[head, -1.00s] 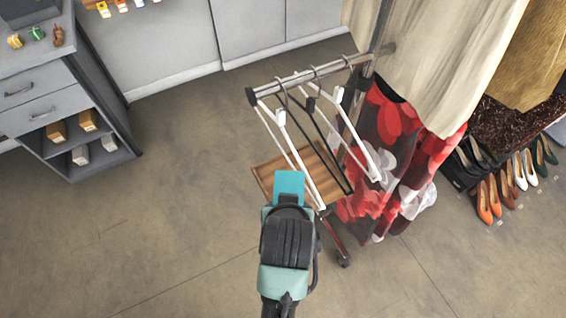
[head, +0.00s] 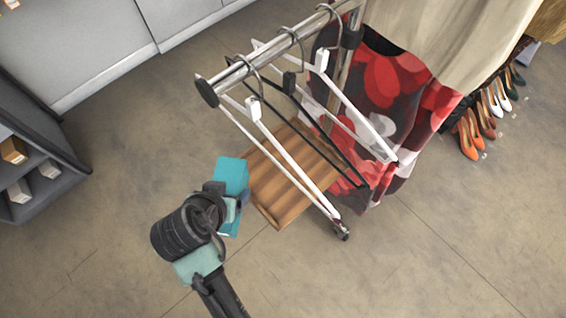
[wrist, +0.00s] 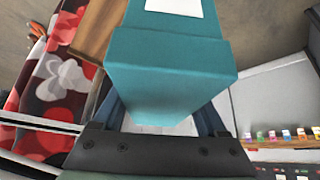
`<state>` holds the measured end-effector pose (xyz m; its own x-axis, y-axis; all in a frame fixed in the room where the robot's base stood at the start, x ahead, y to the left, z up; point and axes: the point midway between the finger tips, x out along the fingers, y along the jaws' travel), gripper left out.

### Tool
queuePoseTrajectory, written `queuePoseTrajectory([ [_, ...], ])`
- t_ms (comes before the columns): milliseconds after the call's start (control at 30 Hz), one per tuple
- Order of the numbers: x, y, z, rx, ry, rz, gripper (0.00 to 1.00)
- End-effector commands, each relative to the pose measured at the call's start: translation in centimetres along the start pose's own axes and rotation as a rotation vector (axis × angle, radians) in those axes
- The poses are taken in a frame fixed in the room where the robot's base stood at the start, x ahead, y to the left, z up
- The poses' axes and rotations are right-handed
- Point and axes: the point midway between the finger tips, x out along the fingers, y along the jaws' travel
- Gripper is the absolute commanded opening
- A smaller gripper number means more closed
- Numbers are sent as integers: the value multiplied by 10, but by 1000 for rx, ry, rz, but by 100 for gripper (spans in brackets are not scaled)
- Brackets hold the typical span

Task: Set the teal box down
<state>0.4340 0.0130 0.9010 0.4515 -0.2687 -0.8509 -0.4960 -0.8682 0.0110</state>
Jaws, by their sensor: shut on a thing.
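The teal box (head: 231,174) is held at the end of my arm, just left of the clothes rack's wooden shelf in the head view. My gripper (head: 222,200) is shut on it; the arm partly hides the box there. In the wrist view the teal box (wrist: 172,68) fills the middle, between the two fingers of my gripper (wrist: 165,118), with a white patch on its top part. The wooden shelf (head: 268,205) is low on the rack and looks bare. I cannot tell how high the box is above the floor.
White and black hangers (head: 285,160) hang from the rack's rail (head: 285,42) over the shelf. A red floral garment (head: 400,95) hangs to the right. Shoes (head: 468,135) stand at far right. A grey cabinet (head: 35,150) is at left. Floor between is clear.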

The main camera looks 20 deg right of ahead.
Motion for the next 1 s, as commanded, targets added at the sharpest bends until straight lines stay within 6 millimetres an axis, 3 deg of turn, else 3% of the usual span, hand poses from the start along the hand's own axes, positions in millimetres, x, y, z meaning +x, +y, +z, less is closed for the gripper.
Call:
queuePoseTrajectory([
  [33, 21, -3, 14, 39, 4, 28, 10],
  [300, 69, -8, 52, 328, 9, 210, 10],
  [600, 88, -14, 74, 541, 15, 343, 10],
  [767, 92, -8, 70, 577, 14, 366, 10],
  [1000, 114, 30, 32, 583, 13, 369, 10],
])
